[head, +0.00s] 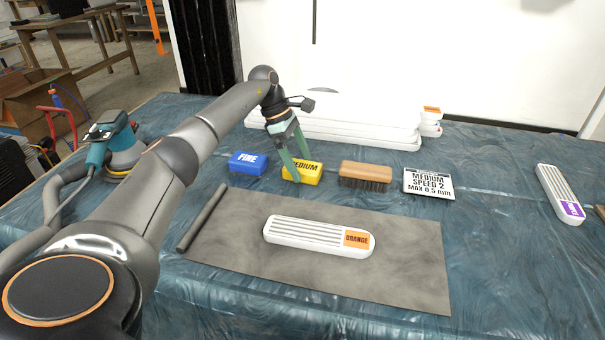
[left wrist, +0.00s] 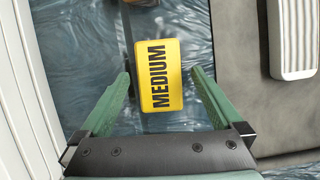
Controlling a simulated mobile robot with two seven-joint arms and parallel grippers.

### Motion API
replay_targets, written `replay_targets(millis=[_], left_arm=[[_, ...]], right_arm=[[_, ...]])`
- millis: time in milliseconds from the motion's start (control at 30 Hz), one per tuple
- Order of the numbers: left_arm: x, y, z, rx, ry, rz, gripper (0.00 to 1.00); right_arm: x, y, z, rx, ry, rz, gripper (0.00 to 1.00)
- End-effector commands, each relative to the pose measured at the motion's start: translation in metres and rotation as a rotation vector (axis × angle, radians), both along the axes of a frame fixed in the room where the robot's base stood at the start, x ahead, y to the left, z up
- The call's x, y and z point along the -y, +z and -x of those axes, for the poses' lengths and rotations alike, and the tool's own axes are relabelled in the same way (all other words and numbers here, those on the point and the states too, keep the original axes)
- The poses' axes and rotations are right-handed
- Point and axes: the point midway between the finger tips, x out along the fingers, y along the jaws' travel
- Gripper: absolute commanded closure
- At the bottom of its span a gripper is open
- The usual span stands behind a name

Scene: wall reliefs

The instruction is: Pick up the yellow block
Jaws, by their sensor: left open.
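The yellow block (head: 309,173), marked MEDIUM, lies on the blue plastic-covered table behind the grey mat. In the left wrist view the yellow block (left wrist: 161,75) lies between the two open fingers of the left gripper (left wrist: 161,76), with a gap on each side. I cannot tell the fingertips' exact height against the block. My right gripper is not in view.
A blue FINE block (head: 248,163) is left of the yellow one, a wooden brush (head: 366,176) right of it. A MEDIUM SPEED 2 card (head: 428,184) lies beyond the brush. White slabs (head: 340,130) lie behind. A white ORANGE relief (head: 305,234) rests on the grey mat (head: 405,265).

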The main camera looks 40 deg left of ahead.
Motion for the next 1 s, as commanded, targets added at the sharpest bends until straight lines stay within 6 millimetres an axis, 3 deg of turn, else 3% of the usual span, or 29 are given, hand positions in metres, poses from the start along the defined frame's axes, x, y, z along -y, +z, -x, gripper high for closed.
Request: replay_targets(millis=[200,833,1000], left_arm=[[0.006,-0.018,-0.003,0.000,0.001,0.000,0.00],[0.006,-0.022,-0.003,0.000,0.001,0.000,0.00],[0.006,-0.022,-0.003,0.001,0.002,-0.001,0.18]], right_arm=[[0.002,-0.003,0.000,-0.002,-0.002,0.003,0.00],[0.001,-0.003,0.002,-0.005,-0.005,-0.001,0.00],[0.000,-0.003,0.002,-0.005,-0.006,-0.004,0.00]])
